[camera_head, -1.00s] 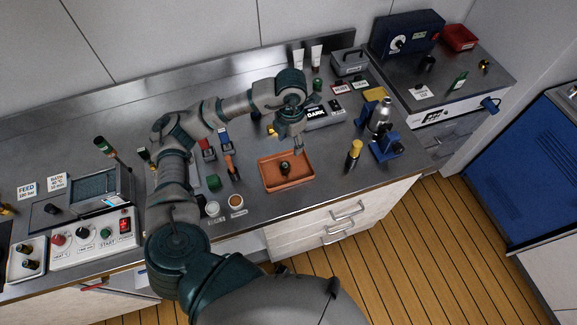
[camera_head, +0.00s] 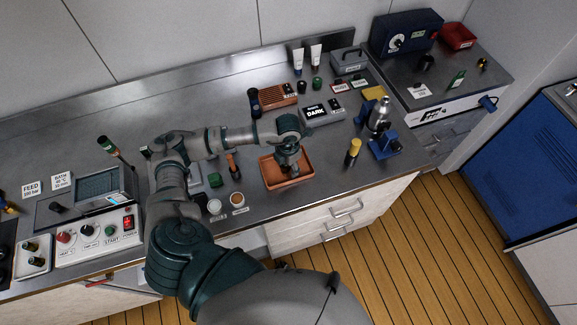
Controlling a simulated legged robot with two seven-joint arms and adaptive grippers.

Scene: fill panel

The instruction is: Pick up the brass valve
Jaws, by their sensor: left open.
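An orange tray (camera_head: 272,180) lies on the steel bench near its front edge. My left gripper (camera_head: 289,172) reaches down into the tray, open, fingers pointing down. The small dark piece seen in the tray earlier is now largely hidden by the gripper; I cannot tell whether it is the brass valve or whether the fingers touch it. A small brass-coloured piece (camera_head: 483,64) stands on the unit at the far right. My right gripper is not in view.
A yellow-topped bottle (camera_head: 352,152) and a blue stand (camera_head: 384,145) are right of the tray. A dark grey box (camera_head: 322,112) lies behind.

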